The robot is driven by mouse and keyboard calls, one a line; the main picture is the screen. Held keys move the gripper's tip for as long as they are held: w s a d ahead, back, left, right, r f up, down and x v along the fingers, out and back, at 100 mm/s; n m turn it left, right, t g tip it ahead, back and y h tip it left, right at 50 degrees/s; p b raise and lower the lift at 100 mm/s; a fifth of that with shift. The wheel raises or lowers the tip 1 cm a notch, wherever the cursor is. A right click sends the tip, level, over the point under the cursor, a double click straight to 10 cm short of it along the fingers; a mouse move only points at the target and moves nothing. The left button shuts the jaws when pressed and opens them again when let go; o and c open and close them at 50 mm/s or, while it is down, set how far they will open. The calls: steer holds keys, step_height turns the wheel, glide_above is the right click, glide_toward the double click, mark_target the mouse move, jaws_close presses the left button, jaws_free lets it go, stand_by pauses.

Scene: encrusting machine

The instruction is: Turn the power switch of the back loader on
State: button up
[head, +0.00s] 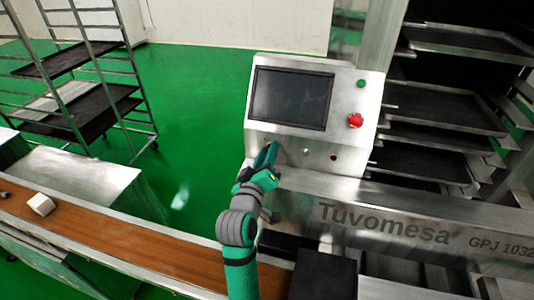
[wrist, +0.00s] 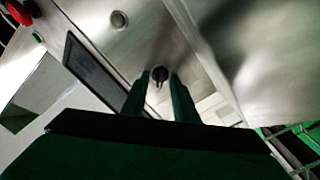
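The power switch (wrist: 159,74) is a small dark round knob with a narrow grip on the metal control panel (head: 345,95). It shows in the wrist view, between and just beyond the tips of my gripper (wrist: 159,82). The two green fingers stand apart on either side of it, with a gap between them. I cannot tell whether they touch it. In the head view my gripper (head: 271,153) is at the panel's lower left, and the switch is hidden behind it.
The panel bears a dark screen (head: 290,97), a red emergency button (head: 355,120), a green button (head: 361,84) and a silver round fitting (head: 306,151). A tray rack (head: 445,100) stands at right, a brown conveyor (head: 110,240) at lower left.

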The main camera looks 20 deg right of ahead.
steer(key=shift+w, duration=0.1)
jaws_close()
steer(key=shift+d, duration=0.1)
steer(key=shift+m, duration=0.3)
steer(key=m, duration=0.3)
steer(key=shift+s+m, duration=0.2)
steer(key=shift+m, duration=0.1)
steer(key=m, duration=0.3)
steer(key=shift+m, duration=0.3)
steer(key=m, duration=0.5)
steer(key=shift+s+d, duration=0.1)
steer(key=shift+d, duration=0.05)
steer(key=m, duration=0.5)
steer(key=shift+d, duration=0.1)
